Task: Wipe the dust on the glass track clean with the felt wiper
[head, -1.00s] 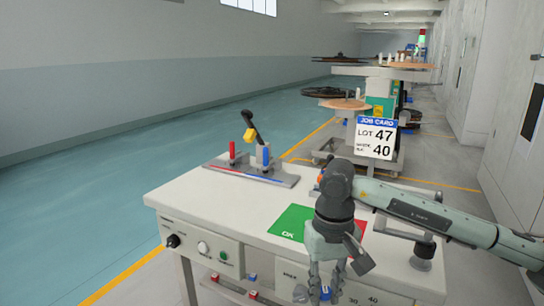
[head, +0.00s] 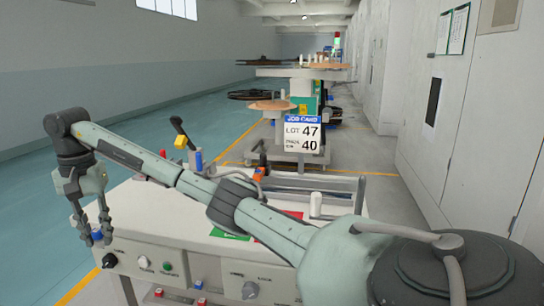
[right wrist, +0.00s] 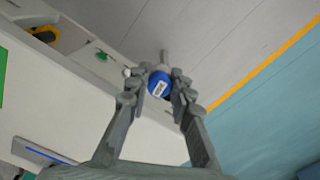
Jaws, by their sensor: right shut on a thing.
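My right gripper (head: 97,238) hangs beyond the left front corner of the white bench (head: 150,215), in front of its panel side. It is shut on a small blue round-ended piece (right wrist: 159,85) with a white label, which shows between the fingertips in the right wrist view. A grey stem shows behind that piece. In the head view only a bit of blue shows at the fingers. I cannot make out a felt wiper, a glass track or dust for sure. My left gripper is not in view.
My right arm crosses over the bench and hides part of it. A lever with a yellow part (head: 181,142) stands at the back left. A green pad (head: 228,236), a white cylinder (head: 315,205) and a job card (head: 302,133) are near. Open floor lies left.

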